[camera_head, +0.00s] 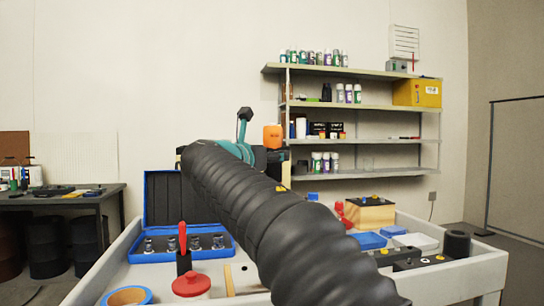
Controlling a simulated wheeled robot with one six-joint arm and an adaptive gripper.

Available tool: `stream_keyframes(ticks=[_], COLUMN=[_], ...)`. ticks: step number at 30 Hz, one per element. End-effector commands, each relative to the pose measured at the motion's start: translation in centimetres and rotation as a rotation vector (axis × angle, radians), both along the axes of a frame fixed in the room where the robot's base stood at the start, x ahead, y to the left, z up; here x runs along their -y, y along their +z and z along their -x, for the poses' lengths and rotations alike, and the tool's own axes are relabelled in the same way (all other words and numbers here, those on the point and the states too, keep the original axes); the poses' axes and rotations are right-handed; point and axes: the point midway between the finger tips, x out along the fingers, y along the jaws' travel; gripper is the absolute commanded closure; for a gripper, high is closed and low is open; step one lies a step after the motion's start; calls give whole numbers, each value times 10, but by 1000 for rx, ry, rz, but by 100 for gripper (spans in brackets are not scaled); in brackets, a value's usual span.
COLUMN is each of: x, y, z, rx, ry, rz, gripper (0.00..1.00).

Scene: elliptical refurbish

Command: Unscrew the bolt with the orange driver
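My black ribbed arm crosses the middle of the view from the lower right, and its far end hides what lies behind it. The fingers of my gripper do not show. An orange block-like thing (273,136) stands just beyond the arm's end; I cannot tell whether it is the orange driver's handle. A wooden block (369,215) with a dark top and a small yellow spot sits at the right of the workbench (117,281). I cannot make out the bolt for certain.
A blue case (216,255) with metal sockets lies open at left. A red-handled tool (183,240), a red-lidded pot (191,285) and a tape roll (126,296) are near the front. A black cylinder (457,244) stands at right. Shelves (365,105) hold several cans behind.

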Motion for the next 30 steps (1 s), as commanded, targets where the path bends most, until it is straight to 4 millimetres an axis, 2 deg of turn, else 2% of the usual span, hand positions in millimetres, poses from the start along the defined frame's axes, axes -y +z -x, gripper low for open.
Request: stream_keyframes(ticks=[1,26,30], x=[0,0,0], y=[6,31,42], z=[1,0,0], rx=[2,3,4], ry=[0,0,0], rz=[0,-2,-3], gripper=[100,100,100])
